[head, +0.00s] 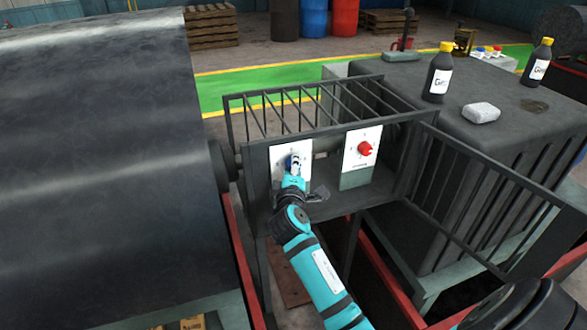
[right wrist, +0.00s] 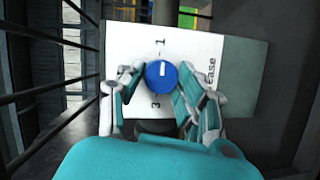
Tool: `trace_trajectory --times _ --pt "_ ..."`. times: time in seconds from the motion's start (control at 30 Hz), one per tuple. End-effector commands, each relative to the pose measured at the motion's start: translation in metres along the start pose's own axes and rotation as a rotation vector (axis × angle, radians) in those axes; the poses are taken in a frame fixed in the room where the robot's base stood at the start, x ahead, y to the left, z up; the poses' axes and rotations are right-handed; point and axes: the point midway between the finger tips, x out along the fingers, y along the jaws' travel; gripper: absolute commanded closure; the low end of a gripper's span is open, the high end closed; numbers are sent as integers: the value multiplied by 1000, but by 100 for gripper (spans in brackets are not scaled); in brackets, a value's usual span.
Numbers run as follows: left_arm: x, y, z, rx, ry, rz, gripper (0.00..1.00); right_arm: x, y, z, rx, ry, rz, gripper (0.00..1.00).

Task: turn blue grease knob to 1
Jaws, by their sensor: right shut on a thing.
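The blue grease knob (right wrist: 161,75) sits on a white label plate (right wrist: 215,60) in the right wrist view. A "1" shows above the knob and a "3" below it, with part of the word "grease" at the right. The knob's white mark lies on its upper half and points up toward the "1". My right gripper (right wrist: 160,80) is shut on the knob, one finger on each side. In the head view, my right gripper (head: 293,170) covers much of the knob and its white plate (head: 279,160). My left gripper is not in view.
A red knob (head: 365,149) on its own white plate sits to the right on the same dark panel. A barred guard (head: 300,100) stands behind. The large dark drum (head: 100,150) is at the left. Dark bottles (head: 438,75) stand on the housing (head: 480,130) at the right.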

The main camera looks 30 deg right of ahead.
Motion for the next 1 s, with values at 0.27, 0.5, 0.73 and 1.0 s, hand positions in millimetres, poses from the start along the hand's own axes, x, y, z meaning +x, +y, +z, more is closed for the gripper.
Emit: trace_trajectory --times 0.27,0.5,0.73,1.0 --pt "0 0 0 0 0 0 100 0 -1 0 -2 -1 -2 42" --pt "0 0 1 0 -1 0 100 0 -1 0 -2 0 -1 42" --pt "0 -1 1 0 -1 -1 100 -24 -2 0 -2 2 -2 42" --pt "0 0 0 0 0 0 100 -82 -2 0 -1 0 -4 42"
